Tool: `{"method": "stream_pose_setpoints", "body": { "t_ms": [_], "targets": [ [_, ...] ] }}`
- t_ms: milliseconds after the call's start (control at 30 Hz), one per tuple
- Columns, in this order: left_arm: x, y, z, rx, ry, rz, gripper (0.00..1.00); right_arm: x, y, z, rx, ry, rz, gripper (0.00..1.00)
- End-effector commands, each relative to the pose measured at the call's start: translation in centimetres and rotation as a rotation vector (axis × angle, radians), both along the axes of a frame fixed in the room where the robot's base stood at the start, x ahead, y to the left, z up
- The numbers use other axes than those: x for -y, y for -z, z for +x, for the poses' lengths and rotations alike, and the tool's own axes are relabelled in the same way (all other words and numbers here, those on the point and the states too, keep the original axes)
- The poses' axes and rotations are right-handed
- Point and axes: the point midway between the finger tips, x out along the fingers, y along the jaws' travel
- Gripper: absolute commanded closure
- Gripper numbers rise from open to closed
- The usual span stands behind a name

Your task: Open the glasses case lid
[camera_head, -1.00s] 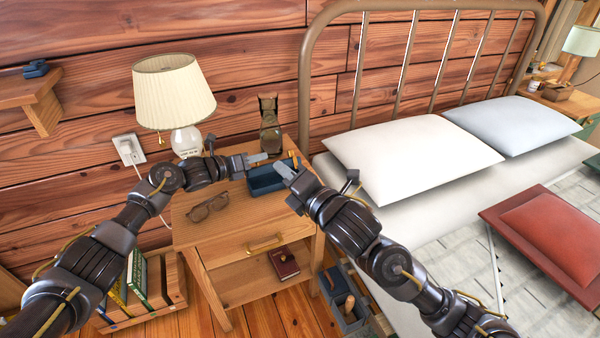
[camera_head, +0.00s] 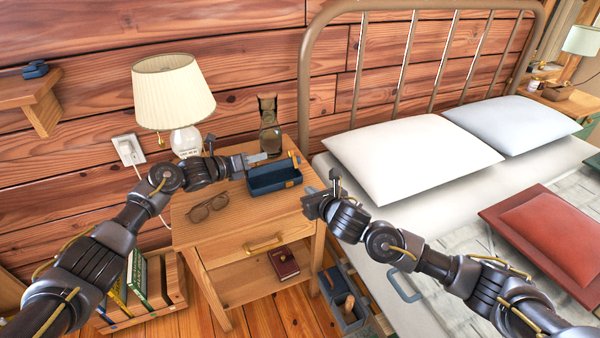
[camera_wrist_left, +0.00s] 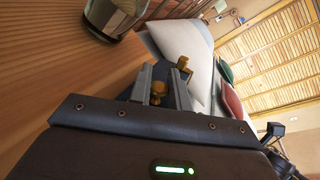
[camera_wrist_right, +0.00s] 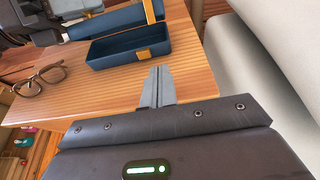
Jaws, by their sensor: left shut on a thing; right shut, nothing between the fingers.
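The dark blue glasses case (camera_head: 275,184) with tan straps sits on the nightstand. In the right wrist view its open tray (camera_wrist_right: 125,50) looks empty, and its lid (camera_wrist_right: 112,22) stands raised behind it. My left gripper (camera_head: 257,158) is at the left end of the raised lid, shut on it; the exact grip is partly hidden. In the left wrist view, brass-coloured parts (camera_wrist_left: 158,90) show at its fingers. My right gripper (camera_head: 308,191) is shut and empty, apart from the case, by the nightstand's right edge. It also shows in the right wrist view (camera_wrist_right: 157,72).
Folded eyeglasses (camera_head: 208,207) lie left of the case on the nightstand (camera_head: 225,232). The bed with a white pillow (camera_head: 413,150) is to the right.

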Motion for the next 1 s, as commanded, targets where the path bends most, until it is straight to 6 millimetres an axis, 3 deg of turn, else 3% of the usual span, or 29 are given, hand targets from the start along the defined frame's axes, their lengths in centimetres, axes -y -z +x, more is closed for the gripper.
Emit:
{"method": "stream_pose_setpoints", "body": {
  "t_ms": [300, 400, 633, 1000],
  "targets": [
    [0.1, 0.1, -0.1, -0.002, 0.001, 0.001, 1.00, -2.0, 2.3, 5.6, -0.002, 0.000, 0.002, 1.00],
    [0.1, 0.1, 0.0, -0.002, 0.001, 0.001, 1.00, -2.2, 0.7, 6.4, 0.002, 0.000, 0.003, 1.00],
    [0.1, 0.1, -0.1, -0.002, 0.001, 0.001, 1.00, -2.6, -0.7, 7.4, -0.001, -0.001, 0.001, 1.00],
    [0.1, 0.1, -0.1, -0.002, 0.001, 0.001, 1.00, -2.6, -1.0, 7.6, -0.001, -0.001, 0.001, 1.00]
  ]
}}
